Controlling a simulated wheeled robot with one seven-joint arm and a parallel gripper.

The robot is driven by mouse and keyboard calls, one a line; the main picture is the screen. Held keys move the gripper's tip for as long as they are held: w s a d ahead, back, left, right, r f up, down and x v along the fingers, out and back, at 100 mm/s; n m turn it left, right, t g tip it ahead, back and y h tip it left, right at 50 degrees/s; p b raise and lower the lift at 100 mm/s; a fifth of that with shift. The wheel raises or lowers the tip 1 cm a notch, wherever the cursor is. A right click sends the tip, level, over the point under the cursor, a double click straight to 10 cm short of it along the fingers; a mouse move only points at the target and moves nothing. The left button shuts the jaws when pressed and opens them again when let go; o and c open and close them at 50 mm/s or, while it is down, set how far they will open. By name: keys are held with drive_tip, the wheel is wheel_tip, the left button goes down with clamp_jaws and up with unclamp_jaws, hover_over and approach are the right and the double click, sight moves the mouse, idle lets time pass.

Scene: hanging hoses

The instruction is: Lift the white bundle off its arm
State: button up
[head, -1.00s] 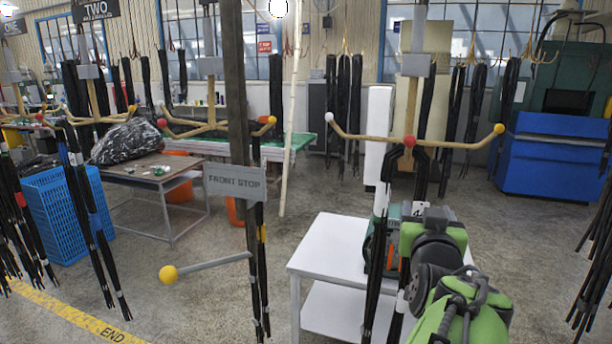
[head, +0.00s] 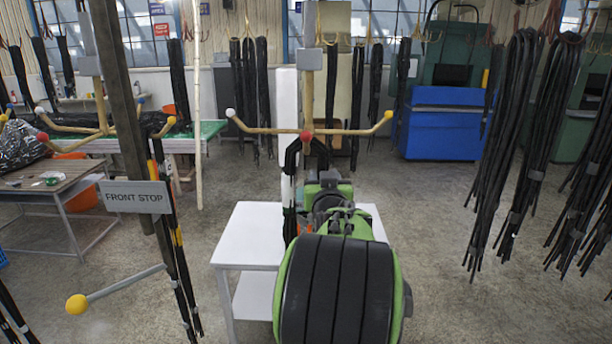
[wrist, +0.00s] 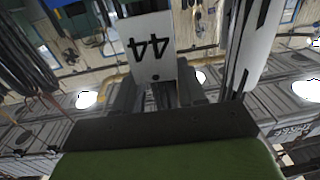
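A wooden hanger with a white ball (head: 230,113), a red ball (head: 306,136) and a yellow ball (head: 388,115) stands ahead of me in the head view. A black hose bundle (head: 291,162) hangs at its red-ball arm, mostly hidden by my arm. The white-ball arm looks bare. I cannot make out a plainly white bundle.
A white table (head: 245,235) stands under the hanger. The FRONT STOP sign (head: 136,197) and a yellow-ended rod (head: 120,285) are at left. Black hose bundles (head: 530,130) hang at right. A tall white panel (head: 287,110) stands behind the hanger. Floor right of my arm is clear.

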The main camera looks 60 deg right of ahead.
clamp_jaws()
drive_tip(key=shift+r, duration=0.1)
